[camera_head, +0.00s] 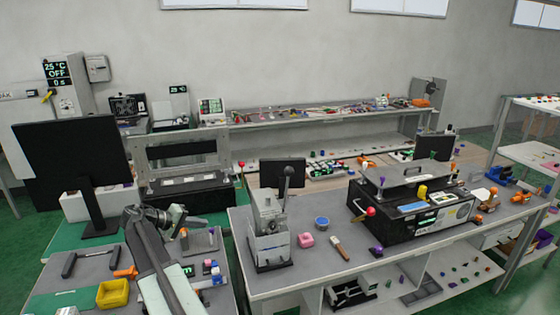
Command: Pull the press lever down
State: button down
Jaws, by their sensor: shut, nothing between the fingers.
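The grey press (270,232) stands upright at the left end of the middle bench. Its lever (286,182) points up from the top of the press and ends in a dark round knob. My gripper (179,214) is at the left, over the left bench, at the end of my arm. It is shut and empty. A clear gap lies between it and the press, and it touches neither the press nor the lever. The fingertips are small and partly lost against the clutter behind them.
A black monitor (72,160) stands at the left. A yellow bin (113,294) sits on the left bench. A pink block (305,240), a blue round container (322,222) and a brown-handled tool (340,248) lie right of the press. A black machine (405,222) with a red-knobbed lever stands further right.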

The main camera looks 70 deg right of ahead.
jog(key=s+d+r+m+g+h+p, duration=0.15)
jog(key=s+d+r+g, duration=0.25)
jog(key=s+d+r, duration=0.5)
jog(key=s+d+r+m+g+h, duration=0.25)
jog(key=s+d+r, duration=0.35)
jog(key=d, duration=0.6)
jog(key=s+d+y, duration=0.1)
jog(key=s+d, duration=0.5)
jog(key=d, duration=0.1)
jog(key=a, duration=0.1)
jog(key=s+a, duration=0.1)
jog(key=a, duration=0.1)
jog(key=shift+a+n+g, duration=0.25)
jog(key=shift+a+n, duration=0.05)
jog(key=shift+a, duration=0.1)
